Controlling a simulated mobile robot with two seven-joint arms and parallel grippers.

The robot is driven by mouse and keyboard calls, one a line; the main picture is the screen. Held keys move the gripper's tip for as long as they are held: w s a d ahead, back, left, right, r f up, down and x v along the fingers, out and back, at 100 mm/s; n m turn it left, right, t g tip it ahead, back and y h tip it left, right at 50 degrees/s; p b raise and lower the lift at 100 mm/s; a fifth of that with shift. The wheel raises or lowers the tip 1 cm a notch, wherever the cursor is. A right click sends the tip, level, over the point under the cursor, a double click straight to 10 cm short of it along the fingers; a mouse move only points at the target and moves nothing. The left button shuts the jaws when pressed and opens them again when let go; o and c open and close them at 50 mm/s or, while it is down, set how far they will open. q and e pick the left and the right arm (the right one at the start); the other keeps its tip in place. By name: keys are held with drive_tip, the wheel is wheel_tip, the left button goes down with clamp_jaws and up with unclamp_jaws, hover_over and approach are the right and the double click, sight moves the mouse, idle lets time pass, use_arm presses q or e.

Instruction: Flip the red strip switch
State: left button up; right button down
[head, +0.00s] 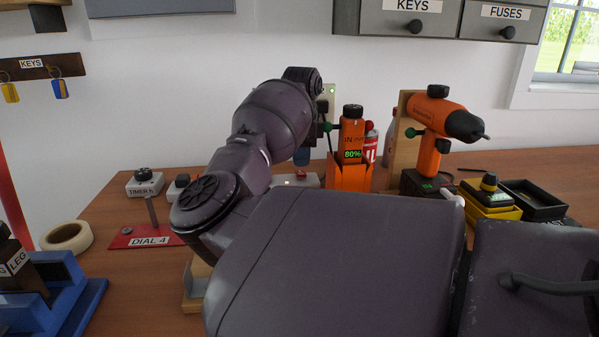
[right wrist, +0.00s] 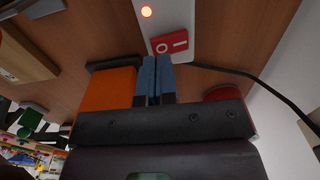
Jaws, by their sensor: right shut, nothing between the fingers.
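The red strip switch (right wrist: 169,43), marked with a white circle and bar, sits on the white power strip (right wrist: 181,15) in the right wrist view. In the head view the red switch (head: 301,174) shows small on the strip (head: 288,181), partly hidden behind my right arm. My right gripper (right wrist: 154,62) has its blue fingers shut together and empty. Their tips are just beside the switch's edge; I cannot tell whether they touch it. In the head view the blue fingers (head: 302,156) show above the strip, mostly hidden by my arm. My left gripper is not in view.
An orange holder (head: 350,172) with an 80% display stands right of the fingers. A drill (head: 437,115) on a stand is further right. A red DIAL 4 plate (head: 144,237) and tape roll (head: 66,236) are left. A black cable (right wrist: 250,78) leaves the strip.

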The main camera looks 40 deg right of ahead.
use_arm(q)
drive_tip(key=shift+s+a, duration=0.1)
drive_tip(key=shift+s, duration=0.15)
use_arm(e)
drive_tip(key=shift+f, duration=0.5)
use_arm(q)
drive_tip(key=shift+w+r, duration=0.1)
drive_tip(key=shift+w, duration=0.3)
use_arm(e)
drive_tip(key=shift+f, duration=0.4)
